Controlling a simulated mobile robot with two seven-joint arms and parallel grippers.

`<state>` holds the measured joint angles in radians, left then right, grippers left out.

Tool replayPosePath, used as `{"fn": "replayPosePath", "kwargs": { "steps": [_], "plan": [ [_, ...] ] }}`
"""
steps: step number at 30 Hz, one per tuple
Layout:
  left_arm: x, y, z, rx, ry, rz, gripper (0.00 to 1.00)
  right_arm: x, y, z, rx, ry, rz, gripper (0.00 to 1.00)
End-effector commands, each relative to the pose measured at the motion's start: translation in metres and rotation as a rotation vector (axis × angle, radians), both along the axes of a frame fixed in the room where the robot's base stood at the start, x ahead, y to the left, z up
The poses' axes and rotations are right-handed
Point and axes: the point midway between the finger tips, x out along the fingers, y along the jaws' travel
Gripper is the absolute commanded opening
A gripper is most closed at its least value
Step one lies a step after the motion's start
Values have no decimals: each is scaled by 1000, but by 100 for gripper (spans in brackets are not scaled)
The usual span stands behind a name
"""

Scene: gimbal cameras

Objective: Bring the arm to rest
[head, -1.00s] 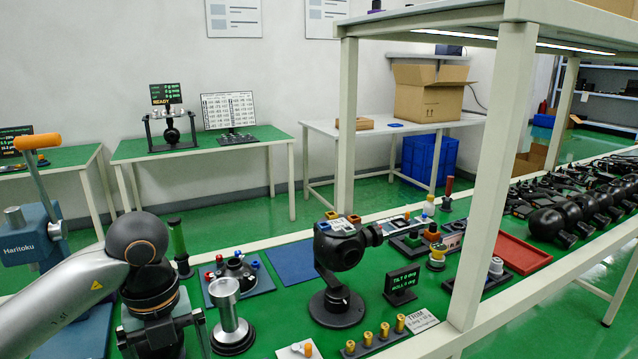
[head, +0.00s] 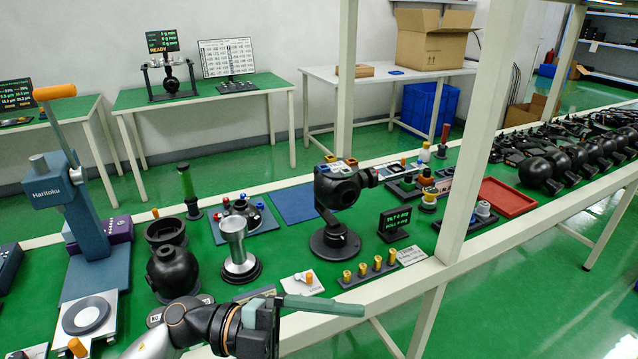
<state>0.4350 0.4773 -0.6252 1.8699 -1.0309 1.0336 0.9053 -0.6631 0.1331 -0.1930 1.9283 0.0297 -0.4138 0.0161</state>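My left arm comes in at the bottom left, low in front of the bench's near edge. Its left gripper (head: 345,308) points to the right, with a long grey-green finger seen from the side. I cannot tell whether it is open or shut, and I see nothing held in it. The lower part of the gripper is cut off by the frame's bottom edge. My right gripper is not in view.
The green bench (head: 275,268) holds a black gimbal camera (head: 336,188), a metal cylinder on a base (head: 238,250), a rack of brass weights (head: 368,270) and a blue Haritoku press (head: 75,205). A white shelf post (head: 480,125) rises at the front edge.

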Motion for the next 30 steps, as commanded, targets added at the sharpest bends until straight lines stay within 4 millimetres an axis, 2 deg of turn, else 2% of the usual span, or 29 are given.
{"fn": "replayPosePath", "kwargs": {
  "steps": [1, 3, 5, 7, 8, 11, 13, 15, 17, 18, 21, 25, 27, 30],
  "plan": [
    [8, 0, 11, -118, 72, 85, 100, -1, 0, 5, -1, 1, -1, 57],
    [26, 7, 18, -254, 163, 227, 100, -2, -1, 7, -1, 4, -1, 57],
    [44, 18, 16, -346, 250, 362, 100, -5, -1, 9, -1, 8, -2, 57],
    [65, 37, 4, -425, 362, 533, 100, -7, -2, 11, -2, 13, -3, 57],
    [73, 46, -5, -449, 413, 609, 100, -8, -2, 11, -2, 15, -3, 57],
    [91, 81, -50, -477, 593, 869, 100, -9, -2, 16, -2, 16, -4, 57],
    [92, 107, -92, -456, 732, 1047, 100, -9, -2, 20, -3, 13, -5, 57],
    [82, 131, -140, -401, 873, 1211, 100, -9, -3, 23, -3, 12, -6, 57],
    [65, 149, -179, -337, 989, 1328, 100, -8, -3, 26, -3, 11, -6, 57],
    [51, 158, -203, -290, 1063, 1393, 100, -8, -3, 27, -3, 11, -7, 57],
    [11, 176, -253, -166, 1224, 1516, 100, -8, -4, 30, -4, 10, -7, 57],
    [-34, 187, -294, -34, 1375, 1599, 100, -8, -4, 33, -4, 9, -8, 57],
    [-51, 190, -306, 11, 1424, 1620, 100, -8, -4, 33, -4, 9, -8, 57],
    [-63, 192, -314, 46, 1459, 1633, 100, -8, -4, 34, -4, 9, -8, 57]
  ]
}}
